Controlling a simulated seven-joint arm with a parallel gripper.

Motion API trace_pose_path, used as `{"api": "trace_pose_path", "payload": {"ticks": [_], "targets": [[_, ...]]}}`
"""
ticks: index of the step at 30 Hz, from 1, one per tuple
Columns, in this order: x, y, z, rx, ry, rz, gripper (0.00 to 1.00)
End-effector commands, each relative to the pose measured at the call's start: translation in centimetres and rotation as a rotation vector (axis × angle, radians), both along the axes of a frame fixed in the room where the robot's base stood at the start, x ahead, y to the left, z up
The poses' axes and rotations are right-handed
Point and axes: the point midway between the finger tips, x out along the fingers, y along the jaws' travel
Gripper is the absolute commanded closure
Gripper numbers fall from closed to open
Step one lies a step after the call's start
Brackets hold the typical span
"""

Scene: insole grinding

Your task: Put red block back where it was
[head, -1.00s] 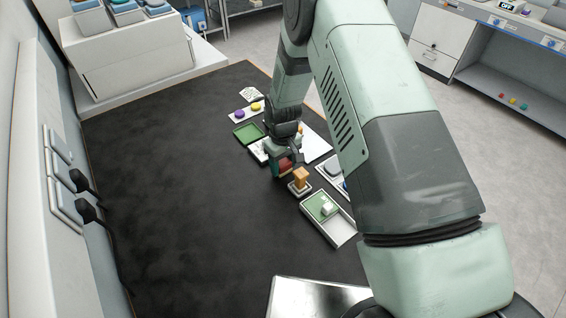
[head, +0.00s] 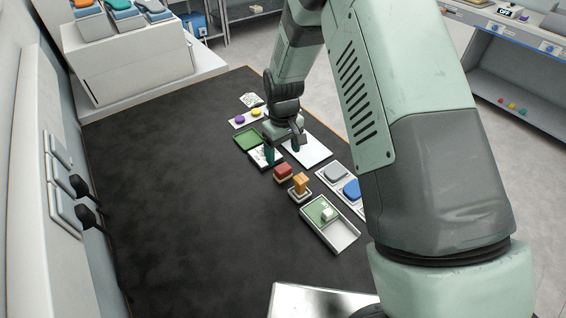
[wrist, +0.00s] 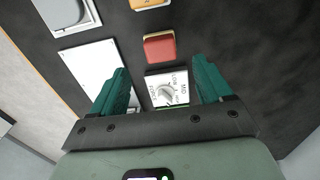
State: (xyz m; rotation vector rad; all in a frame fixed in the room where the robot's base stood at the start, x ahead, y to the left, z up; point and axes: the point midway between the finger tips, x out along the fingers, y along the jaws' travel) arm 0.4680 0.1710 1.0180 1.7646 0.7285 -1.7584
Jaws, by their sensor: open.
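The red block (head: 284,172) sits on the black table, just behind the orange block on its stand (head: 300,186). The red block also shows in the wrist view (wrist: 159,47), ahead of the fingertips, with a pale wooden-coloured edge. My gripper (head: 284,152) is open and empty, behind and apart from the red block. The gripper partly hides this panel in the head view.
A green tray (head: 240,141) lies left of my gripper and a white plate (head: 318,153) lies right. A green-and-white tray with a white cube (head: 345,236) lies nearer. A panel with grey and blue buttons (head: 330,169) stands at right. The table's left side is bare.

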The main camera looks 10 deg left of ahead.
Motion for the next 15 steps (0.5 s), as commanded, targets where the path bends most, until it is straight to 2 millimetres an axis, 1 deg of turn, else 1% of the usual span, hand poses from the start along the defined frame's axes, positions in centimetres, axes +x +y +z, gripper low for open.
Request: {"api": "trace_pose_path", "payload": {"ticks": [1, 3, 6, 9, 15], "targets": [[0.0, 0.0, 1.1, 0.001, -0.003, 0.000, 0.21], [0.0, 0.0, 2.2, 0.001, -0.001, 0.000, 0.21], [0.0, 0.0, 3.4, 0.001, -0.001, 0.000, 0.21], [-0.1, 0.0, 4.0, -0.001, 0.001, 0.000, 0.21], [0.0, -0.1, 4.5, 0.000, -0.001, -0.002, 0.21]]}}
